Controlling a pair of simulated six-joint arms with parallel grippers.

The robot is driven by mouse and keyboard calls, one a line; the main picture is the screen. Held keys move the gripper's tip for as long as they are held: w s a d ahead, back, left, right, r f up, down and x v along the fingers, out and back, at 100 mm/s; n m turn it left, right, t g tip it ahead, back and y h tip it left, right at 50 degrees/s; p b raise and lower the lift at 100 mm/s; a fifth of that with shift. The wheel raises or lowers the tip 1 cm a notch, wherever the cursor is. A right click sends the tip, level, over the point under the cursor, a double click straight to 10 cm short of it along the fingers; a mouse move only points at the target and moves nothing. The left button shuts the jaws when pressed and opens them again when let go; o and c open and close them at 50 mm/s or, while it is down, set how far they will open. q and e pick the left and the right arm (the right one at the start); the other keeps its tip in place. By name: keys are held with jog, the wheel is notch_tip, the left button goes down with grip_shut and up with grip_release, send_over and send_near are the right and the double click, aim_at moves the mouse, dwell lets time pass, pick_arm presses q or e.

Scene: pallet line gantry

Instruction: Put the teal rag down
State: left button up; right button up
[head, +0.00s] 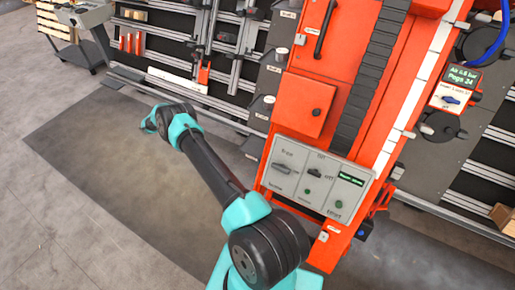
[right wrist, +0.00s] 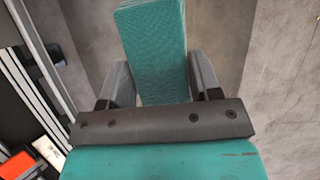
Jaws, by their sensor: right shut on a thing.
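The teal rag (right wrist: 153,40) is a folded, textured block in the right wrist view. It stands out between the two grey fingers of my right gripper (right wrist: 160,80), which is shut on it. That end is small and partly hidden, so I cannot tell the rag from the teal arm covers there. My left gripper is not in view.
An orange machine (head: 305,105) with a grey control panel (head: 317,185) stands right of the arm. Metal rails and racks (head: 230,55) line the back. A grey trolley (head: 88,45) stands at the upper left. The floor at the left is clear.

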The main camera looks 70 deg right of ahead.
jog(key=s+d, duration=1.5)
jog(key=d, duration=0.5)
jog(key=shift+s+f+m, duration=0.25)
jog(key=shift+s+m, duration=0.1)
jog(key=shift+m, duration=0.05)
jog(key=shift+d, duration=0.1)
send_near(258, 147)
jog(key=x, duration=0.2)
jog(key=shift+s+d+f, duration=0.1)
jog(key=shift+s+f, duration=0.15)
jog(key=shift+s, duration=0.05)
jog(key=shift+s, duration=0.3)
jog(key=shift+s+f, duration=0.25)
jog(key=shift+w+f, duration=0.1)
jog(key=shift+f, duration=1.4)
